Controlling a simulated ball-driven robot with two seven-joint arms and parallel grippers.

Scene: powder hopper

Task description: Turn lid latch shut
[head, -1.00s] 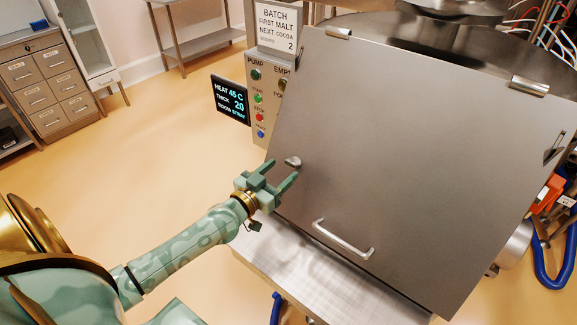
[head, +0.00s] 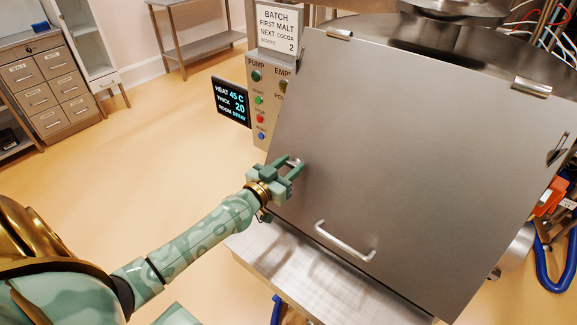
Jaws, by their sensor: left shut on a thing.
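The steel hopper lid (head: 410,150) is down and fills the middle and right of the head view. The lid latch (head: 295,161) is a small metal knob near the lid's left edge, now partly hidden by my left gripper. My left gripper (head: 291,167) is at the latch, with its green fingers closed on it from the left. Which way the latch is turned cannot be made out. My right gripper is not in view.
A bar handle (head: 345,240) sticks up from the lid's lower part. Left of the lid stand a button panel (head: 258,100) and a dark display (head: 231,102). A steel ledge (head: 300,272) lies below the lid. The floor at left is clear.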

